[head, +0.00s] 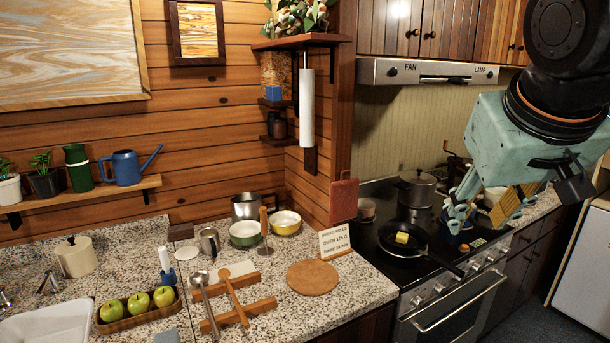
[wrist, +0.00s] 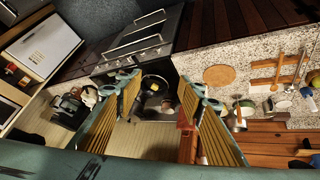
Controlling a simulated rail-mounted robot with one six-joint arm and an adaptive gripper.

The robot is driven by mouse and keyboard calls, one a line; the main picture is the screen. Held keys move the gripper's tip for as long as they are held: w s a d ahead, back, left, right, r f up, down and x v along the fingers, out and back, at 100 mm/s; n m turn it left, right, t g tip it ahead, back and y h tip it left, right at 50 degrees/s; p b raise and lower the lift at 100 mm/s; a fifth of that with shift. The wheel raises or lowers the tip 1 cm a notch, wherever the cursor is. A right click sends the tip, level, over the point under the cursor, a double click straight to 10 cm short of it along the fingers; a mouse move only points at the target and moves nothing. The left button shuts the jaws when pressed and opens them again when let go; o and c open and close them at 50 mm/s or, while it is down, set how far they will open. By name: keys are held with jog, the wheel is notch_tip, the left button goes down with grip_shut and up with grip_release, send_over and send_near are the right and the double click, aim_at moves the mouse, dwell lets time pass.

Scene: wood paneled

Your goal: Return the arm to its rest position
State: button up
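My gripper (head: 484,212) hangs at the right of the head view, in front of the stove. Its two teal fingers with ribbed yellow pads stand apart, and nothing shows between them. In the wrist view my gripper (wrist: 158,82) is also open, with the stove seen beyond the gap. A black frying pan (head: 405,240) with a yellow piece (head: 402,238) in it sits on the stove, left of my gripper in the picture. The pan also shows between the fingers in the wrist view (wrist: 153,88).
A lidded pot (head: 416,190) stands at the back of the stove (head: 375,205). The range hood (head: 430,73) is above. Left, the granite counter (head: 350,290) holds a round board (head: 313,278), a recipe sign (head: 335,241), bowls, utensils and a tray of apples (head: 139,306).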

jog(key=s+a+f+g, duration=0.1)
jog(key=s+a+f, duration=0.1)
jog(key=s, duration=0.5)
jog(key=s+a+f+y, duration=0.1)
jog(key=s+a+f, duration=0.2)
jog(key=s, duration=0.3)
jog(key=s+a+f+g+y, duration=0.1)
jog(key=s+a+f, duration=0.1)
jog(key=s, duration=0.5)
jog(key=shift+s+a+f+g, duration=0.3)
jog(key=shift+a+f, duration=0.05)
jog(key=shift+f, duration=0.25)
